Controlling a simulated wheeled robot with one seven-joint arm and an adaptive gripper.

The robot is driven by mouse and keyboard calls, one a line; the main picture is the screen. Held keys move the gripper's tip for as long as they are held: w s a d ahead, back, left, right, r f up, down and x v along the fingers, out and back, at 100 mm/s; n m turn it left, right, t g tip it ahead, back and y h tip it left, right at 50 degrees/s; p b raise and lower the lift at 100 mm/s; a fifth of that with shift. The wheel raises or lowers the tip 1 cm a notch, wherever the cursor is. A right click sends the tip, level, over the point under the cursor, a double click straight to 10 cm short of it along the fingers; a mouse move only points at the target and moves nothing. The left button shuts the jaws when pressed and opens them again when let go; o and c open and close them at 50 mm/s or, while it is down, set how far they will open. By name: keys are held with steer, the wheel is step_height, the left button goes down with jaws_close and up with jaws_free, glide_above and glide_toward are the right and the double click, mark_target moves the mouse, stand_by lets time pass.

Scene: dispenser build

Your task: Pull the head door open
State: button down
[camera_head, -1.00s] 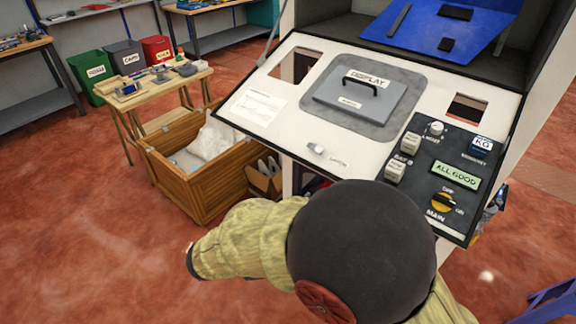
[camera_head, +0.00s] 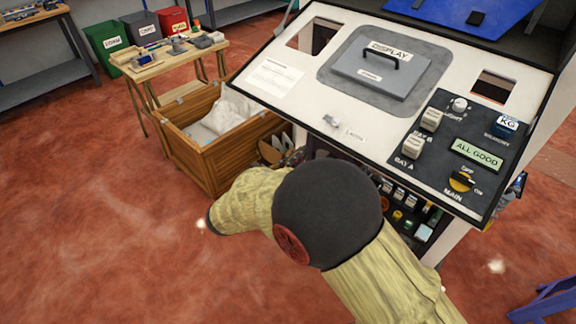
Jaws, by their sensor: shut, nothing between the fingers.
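The head door appears to be the sloped white front panel (camera_head: 300,95) of the dispenser. I cannot tell whether the panel stands ajar. My arm, in a tan sleeve with a black round joint, crosses in front of the cabinet below the panel. My gripper cannot be made out; a small dark grey part shows above the sleeve, but I cannot tell what it is.
Below the panel, an open bay (camera_head: 412,205) holds several small items, partly behind my arm. A wooden crate (camera_head: 215,155) stands left of the dispenser, with a small wooden table (camera_head: 165,67) behind it. Red floor is clear at left. A blue stand (camera_head: 548,302) is at lower right.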

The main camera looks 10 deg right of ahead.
steer(key=r, duration=0.1)
steer(key=d+r+b, duration=0.1)
steer(key=w+r, duration=0.1)
steer(key=r, duration=0.1)
steer(key=shift+d+b, duration=0.15)
steer(key=shift+b, duration=0.25)
steer(key=shift+s, duration=0.1)
steer(key=s+a+r+g+y+p, duration=0.1)
steer(key=s+a+r+y+p, duration=0.1)
steer(key=r+p, duration=1)
steer(key=shift+a+g+p, duration=0.4)
steer(key=shift+a+p, duration=0.15)
steer(key=shift+p, duration=0.2)
